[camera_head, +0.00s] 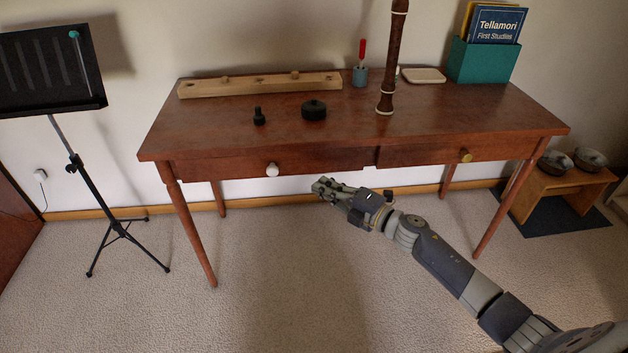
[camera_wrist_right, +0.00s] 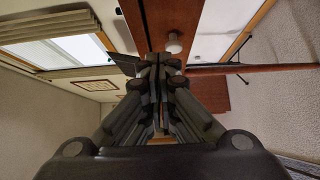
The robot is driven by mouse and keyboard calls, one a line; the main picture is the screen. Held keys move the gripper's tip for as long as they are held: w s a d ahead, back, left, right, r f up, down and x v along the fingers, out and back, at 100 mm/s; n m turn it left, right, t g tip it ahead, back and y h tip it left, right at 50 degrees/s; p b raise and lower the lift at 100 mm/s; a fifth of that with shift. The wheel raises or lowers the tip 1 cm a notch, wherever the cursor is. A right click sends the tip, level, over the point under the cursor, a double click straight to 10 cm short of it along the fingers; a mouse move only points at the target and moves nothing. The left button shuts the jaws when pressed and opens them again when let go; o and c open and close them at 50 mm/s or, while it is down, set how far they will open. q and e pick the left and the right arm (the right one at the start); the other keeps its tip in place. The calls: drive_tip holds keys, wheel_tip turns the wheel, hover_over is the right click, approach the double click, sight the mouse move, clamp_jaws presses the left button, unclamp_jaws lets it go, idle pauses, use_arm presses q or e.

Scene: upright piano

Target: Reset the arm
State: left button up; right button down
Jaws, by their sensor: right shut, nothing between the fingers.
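My right gripper (camera_head: 322,187) is in front of and below the front edge of the wooden desk (camera_head: 440,110), reaching in from the lower right in the head view. Its fingers are shut with nothing between them. In the right wrist view the closed fingers (camera_wrist_right: 160,75) point toward the desk's underside and front, near a white drawer knob (camera_wrist_right: 173,44). That white knob also shows on the left drawer in the head view (camera_head: 272,170), to the left of the gripper and apart from it. My left gripper is not in view.
On the desk stand a wooden rack (camera_head: 260,86), two small black pieces (camera_head: 314,110), a dark brown recorder-like tube (camera_head: 390,60), a blue cup (camera_head: 360,77) and a teal book box (camera_head: 484,62). A music stand (camera_head: 75,165) is at left, a low bench (camera_head: 560,185) at right. Carpet in front is clear.

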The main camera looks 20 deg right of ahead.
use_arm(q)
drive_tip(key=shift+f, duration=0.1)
use_arm(e)
drive_tip(key=shift+s+d, duration=0.2)
drive_tip(key=shift+s, duration=0.2)
